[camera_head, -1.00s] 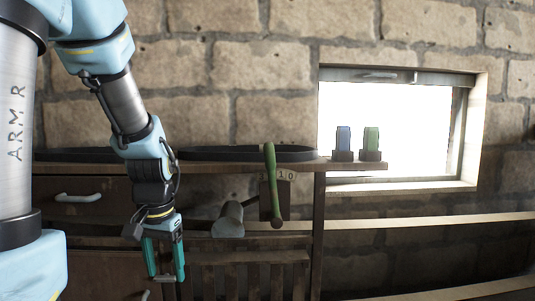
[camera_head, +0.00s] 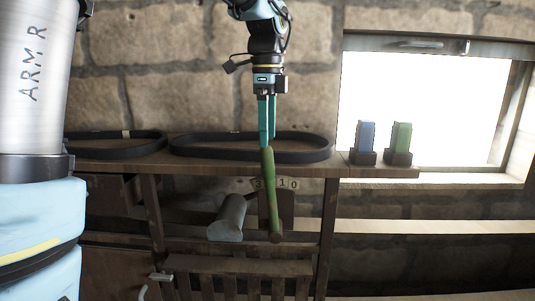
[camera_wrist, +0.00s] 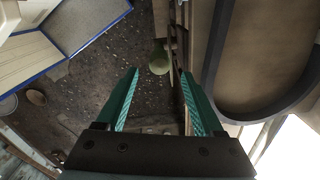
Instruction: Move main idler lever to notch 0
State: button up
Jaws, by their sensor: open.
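The lever with the green handle (camera_head: 269,190) stands nearly upright in front of a dark number plate (camera_head: 286,205). The digits 3, 1 and 0 show on the plate, and the lever crosses it between the 3 and the 1. My gripper (camera_head: 267,143) points down just above the top end of the lever in the head view; I cannot tell whether it touches. In the wrist view my gripper (camera_wrist: 159,72) has its two teal fingers apart, with nothing clearly held between them. A pale green rounded shape (camera_wrist: 160,58) shows there beyond the fingertips; which part it is, I cannot tell.
A grey cylinder (camera_head: 228,217) sticks out left of the lever. A black belt (camera_head: 300,155) lies on the shelf behind, also close to the right finger in the wrist view (camera_wrist: 262,108). A blue block (camera_head: 366,136) and a green block (camera_head: 402,138) stand at the shelf's right.

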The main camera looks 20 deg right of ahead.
aim_at(268, 157)
jog(key=shift+f, duration=3.2)
grip_shut()
